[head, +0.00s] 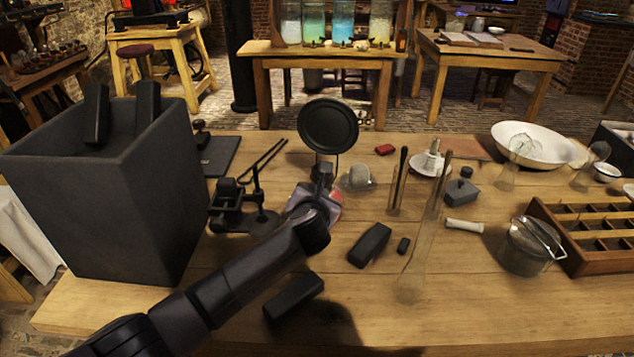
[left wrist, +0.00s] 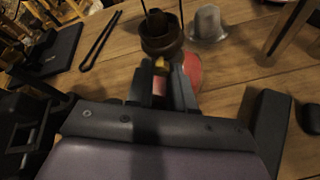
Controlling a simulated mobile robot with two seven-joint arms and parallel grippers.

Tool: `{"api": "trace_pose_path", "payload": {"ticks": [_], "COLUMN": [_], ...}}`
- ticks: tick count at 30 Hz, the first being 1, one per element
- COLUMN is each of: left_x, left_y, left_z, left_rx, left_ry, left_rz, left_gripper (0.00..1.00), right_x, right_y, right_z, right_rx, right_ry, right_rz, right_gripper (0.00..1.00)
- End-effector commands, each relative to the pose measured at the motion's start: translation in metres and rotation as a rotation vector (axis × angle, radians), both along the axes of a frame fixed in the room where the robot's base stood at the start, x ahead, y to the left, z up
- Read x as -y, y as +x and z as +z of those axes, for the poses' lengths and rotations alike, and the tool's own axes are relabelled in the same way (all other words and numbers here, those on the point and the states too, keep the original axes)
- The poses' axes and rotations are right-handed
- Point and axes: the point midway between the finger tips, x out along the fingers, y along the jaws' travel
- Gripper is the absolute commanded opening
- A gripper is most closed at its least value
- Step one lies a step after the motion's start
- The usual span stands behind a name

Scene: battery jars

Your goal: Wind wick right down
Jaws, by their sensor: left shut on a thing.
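A lamp with a round black disc (head: 328,124) stands upright in the middle of the table in the head view. The disc hides whatever is behind it, and I cannot see the wick. In the left wrist view the lamp's dark brown round body (left wrist: 161,38) is just beyond my fingertips. My left gripper (head: 323,180) reaches the lamp's front, below the disc. In the left wrist view my left gripper (left wrist: 162,75) is shut on a small brass-coloured knob (left wrist: 161,63). A reddish round surface (left wrist: 191,68) shows under the fingers. My right gripper is not in view.
A large grey bin (head: 110,200) stands at the left. A black metal device (head: 240,208) is close left of the lamp. Black blocks (head: 370,245) lie nearby. A tall glass flask (head: 413,275), a lidded pot (head: 530,247) and a wooden divided tray (head: 590,232) stand to the right.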

Motion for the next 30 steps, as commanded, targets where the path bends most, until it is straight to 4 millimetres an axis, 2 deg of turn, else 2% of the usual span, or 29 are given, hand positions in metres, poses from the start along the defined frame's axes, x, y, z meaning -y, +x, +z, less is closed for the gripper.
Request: {"api": "trace_pose_path", "payload": {"ticks": [1,9,18,30], "left_x": [-0.002,-0.003,-0.004,-0.004], "left_y": [0.000,0.000,0.001,0.001], "left_z": [0.005,0.003,0.001,0.000], "left_rx": [-0.011,-0.049,-0.071,-0.075], "left_ry": [-0.034,-0.214,-0.327,-0.350], "left_rz": [0.002,0.004,0.002,0.002], "left_gripper": [0.00,0.00,0.00,0.00], "right_x": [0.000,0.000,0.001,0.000], "right_y": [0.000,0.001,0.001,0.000], "right_z": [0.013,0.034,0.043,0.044], "right_rx": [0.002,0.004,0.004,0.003], "right_ry": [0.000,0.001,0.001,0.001], "right_rz": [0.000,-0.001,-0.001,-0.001], "right_gripper": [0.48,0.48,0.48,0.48]}}
